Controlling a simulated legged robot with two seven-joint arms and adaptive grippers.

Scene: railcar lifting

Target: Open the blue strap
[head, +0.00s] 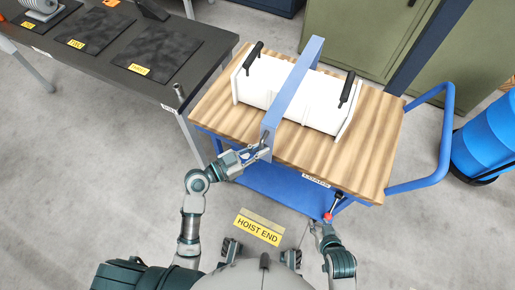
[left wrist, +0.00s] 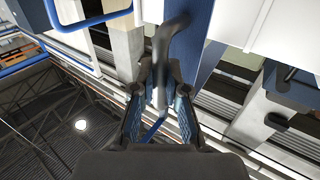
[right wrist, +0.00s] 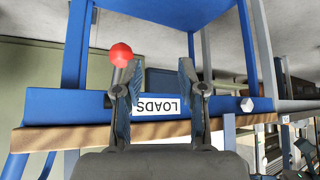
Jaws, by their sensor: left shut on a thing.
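The blue strap (head: 292,88) runs over a white case (head: 310,101) on a cart's wooden top and down its near side. A dark lever (left wrist: 168,50) stands against the strap (left wrist: 196,50) in the left wrist view. My left gripper (head: 258,153) is at the strap's near lower end, shut on the lever, whose lower part lies between its fingers (left wrist: 158,88). My right gripper (right wrist: 160,80) is open and empty at the cart's front edge. A red ball knob (right wrist: 121,54) shows at its left finger; whether they touch I cannot tell.
The wooden cart top (head: 225,100) has a blue frame and a push handle (head: 446,140) on the right. A dark bench (head: 195,65) stands close on the left. Blue drums (head: 490,145) are at the far right. A "HOIST END" floor sign (head: 258,228) lies before me.

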